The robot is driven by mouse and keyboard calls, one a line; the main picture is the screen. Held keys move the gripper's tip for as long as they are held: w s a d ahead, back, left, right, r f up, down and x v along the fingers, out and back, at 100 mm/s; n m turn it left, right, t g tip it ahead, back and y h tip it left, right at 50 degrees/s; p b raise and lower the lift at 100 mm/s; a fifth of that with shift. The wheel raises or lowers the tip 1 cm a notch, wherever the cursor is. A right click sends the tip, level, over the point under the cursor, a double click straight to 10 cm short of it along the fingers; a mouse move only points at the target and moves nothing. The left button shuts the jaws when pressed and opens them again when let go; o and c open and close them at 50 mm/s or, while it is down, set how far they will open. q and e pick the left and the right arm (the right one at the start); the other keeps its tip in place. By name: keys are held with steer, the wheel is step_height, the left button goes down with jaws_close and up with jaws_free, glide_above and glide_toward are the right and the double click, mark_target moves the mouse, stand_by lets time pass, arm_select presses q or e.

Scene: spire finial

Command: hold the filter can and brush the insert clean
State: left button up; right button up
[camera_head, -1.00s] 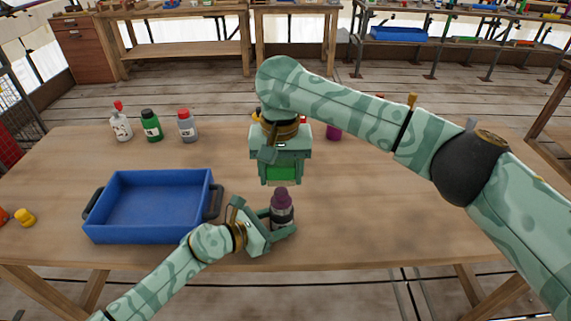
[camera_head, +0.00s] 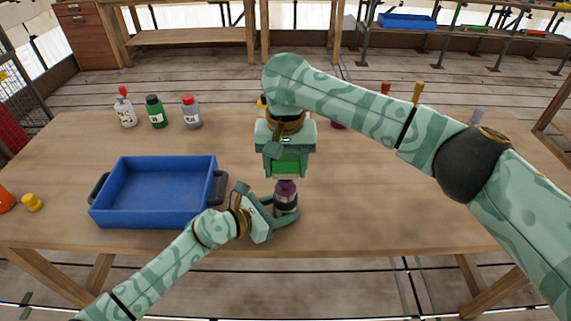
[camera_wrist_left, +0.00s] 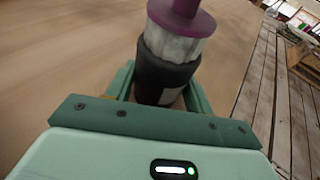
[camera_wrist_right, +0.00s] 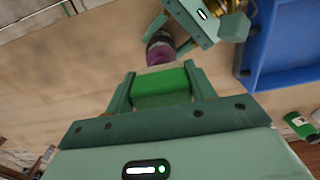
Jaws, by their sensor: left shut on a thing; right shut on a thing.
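The filter can is dark with a pale label, and it stands upright near the table's front edge. It shows in the left wrist view (camera_wrist_left: 163,78), with a pale pleated insert (camera_wrist_left: 176,43) under a purple cap (camera_wrist_left: 186,14). My left gripper (camera_head: 283,213) is shut around the can from the left. My right gripper (camera_head: 286,172) points down above the can, shut on a green brush block (camera_head: 286,163). In the right wrist view the brush (camera_wrist_right: 161,87) has a pale lower edge close to the purple cap (camera_wrist_right: 160,53). I cannot tell whether they touch.
A blue tray (camera_head: 152,219) with dark handles stands left of the can. Behind it are a white bottle (camera_head: 125,113), a green bottle (camera_head: 156,112) and a grey bottle (camera_head: 191,113).

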steer(key=shift+f, duration=0.55)
stand_by(0.4)
